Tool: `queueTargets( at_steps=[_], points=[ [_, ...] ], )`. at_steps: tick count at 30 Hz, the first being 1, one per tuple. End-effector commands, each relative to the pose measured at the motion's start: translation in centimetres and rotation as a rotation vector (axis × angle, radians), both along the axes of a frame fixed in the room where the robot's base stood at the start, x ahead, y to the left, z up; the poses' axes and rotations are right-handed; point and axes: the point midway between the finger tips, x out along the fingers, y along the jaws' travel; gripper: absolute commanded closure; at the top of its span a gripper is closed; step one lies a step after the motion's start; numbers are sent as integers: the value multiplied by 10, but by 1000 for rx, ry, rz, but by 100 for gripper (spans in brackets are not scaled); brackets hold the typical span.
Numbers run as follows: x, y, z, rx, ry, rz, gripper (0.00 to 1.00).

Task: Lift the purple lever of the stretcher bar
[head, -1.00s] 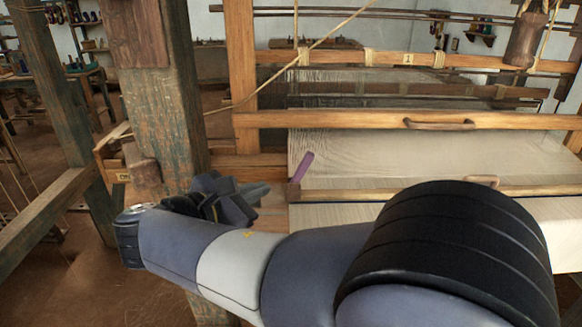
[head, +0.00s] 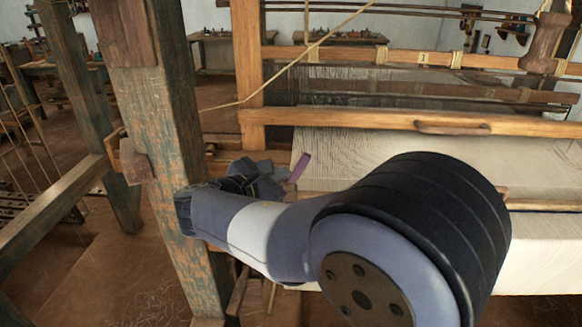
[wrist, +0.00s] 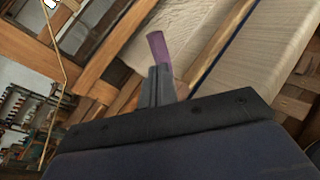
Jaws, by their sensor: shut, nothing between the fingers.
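The purple lever (head: 299,167) stands tilted up at the left end of the stretcher bar (head: 545,205), at the edge of the pale cloth. My gripper (head: 283,178) is shut and empty just left of the lever. In the wrist view the lever (wrist: 157,46) rises just beyond the tips of my shut fingers (wrist: 158,72). Its lower part is hidden behind them, and I cannot tell whether they touch it. My arm hides much of the stretcher bar in the head view.
A thick wooden post (head: 165,130) stands close to the left of my gripper. The wooden beater beam (head: 350,119) with a handle (head: 452,128) crosses behind the lever. Pale cloth (head: 350,155) lies to the right. A cord (head: 290,70) slants across the loom's upper left.

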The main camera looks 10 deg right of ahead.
Motion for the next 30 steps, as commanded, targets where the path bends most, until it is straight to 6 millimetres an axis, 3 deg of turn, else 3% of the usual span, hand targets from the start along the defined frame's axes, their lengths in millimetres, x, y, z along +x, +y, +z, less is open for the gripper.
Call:
queueTargets(
  at_steps=[3, 10, 23, 30],
  points=[
    [12, -15, -3, 0, 2, -3, 100],
    [25, -29, -9, -1, 1, -1, 100],
    [27, -32, -11, 5, -1, 0, 100],
    [29, -45, -14, 115, -38, -2, 100]
  ],
)
